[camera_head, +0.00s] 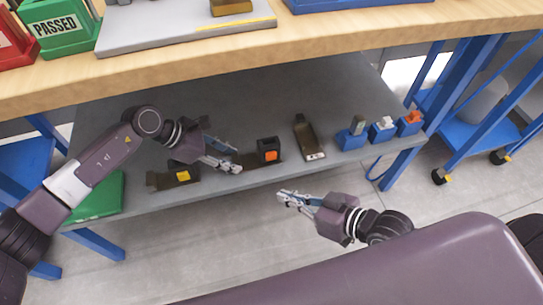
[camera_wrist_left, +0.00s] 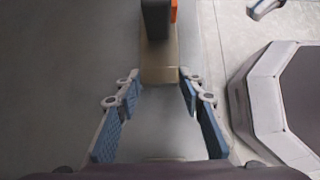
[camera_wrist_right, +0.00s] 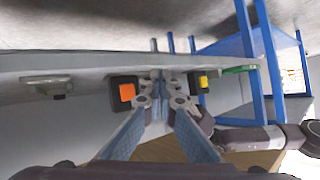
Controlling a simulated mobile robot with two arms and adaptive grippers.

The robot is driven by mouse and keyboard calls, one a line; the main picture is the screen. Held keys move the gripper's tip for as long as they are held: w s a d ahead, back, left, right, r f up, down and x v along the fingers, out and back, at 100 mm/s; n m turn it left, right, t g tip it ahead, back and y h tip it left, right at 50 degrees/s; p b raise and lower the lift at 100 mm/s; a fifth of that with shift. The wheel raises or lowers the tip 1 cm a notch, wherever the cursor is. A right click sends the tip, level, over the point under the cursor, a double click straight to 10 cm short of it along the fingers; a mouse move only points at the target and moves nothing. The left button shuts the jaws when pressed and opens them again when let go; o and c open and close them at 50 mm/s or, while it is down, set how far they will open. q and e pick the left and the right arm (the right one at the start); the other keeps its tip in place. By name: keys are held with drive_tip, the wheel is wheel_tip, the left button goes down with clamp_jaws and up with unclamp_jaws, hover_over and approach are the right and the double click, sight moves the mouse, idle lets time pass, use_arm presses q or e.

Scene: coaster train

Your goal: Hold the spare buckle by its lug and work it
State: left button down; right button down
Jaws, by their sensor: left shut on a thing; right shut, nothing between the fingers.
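A black buckle with an orange button (camera_head: 267,150) is on the grey lower shelf, with its flat brown lug (camera_head: 245,160) pointing left. My left gripper (camera_head: 231,159) is shut on this lug; in the left wrist view the tan lug (camera_wrist_left: 159,65) lies between the fingertips, with the black body beyond. A second buckle with a yellow button (camera_head: 182,175) lies further left on the shelf. My right gripper (camera_head: 283,196) is shut and empty in front of the shelf edge, apart from the buckle. In the right wrist view the orange button (camera_wrist_right: 126,92) faces the camera.
A brown channel-shaped part (camera_head: 308,138) lies right of the buckle. Blue blocks with grey (camera_head: 351,138), white (camera_head: 382,131) and orange (camera_head: 409,124) tops stand at the shelf's right end. The wooden tabletop (camera_head: 300,45) overhangs the shelf. A green bin (camera_head: 98,197) is at left.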

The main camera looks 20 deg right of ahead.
use_arm(q)
drive_tip(key=shift+f, duration=0.1)
use_arm(e)
drive_tip(key=shift+w, duration=0.15)
approach(267, 161)
drive_tip(key=shift+s+a+f+x, duration=0.1)
drive_tip(key=shift+s+x, duration=0.05)
drive_tip(key=shift+x, duration=0.75)
drive_tip(key=shift+s+a+f+x, duration=0.1)
drive_tip(key=shift+s+f+x, duration=0.05)
drive_tip(key=shift+x, duration=0.75)
drive_tip(key=shift+s+a+f+x, duration=0.1)
drive_tip(key=shift+s+x, duration=0.1)
drive_tip(key=shift+x, duration=0.7)
drive_tip(key=shift+w, duration=0.15)
drive_tip(key=shift+w, duration=0.35)
drive_tip(key=shift+w, duration=0.5)
drive_tip(key=shift+s, duration=0.95)
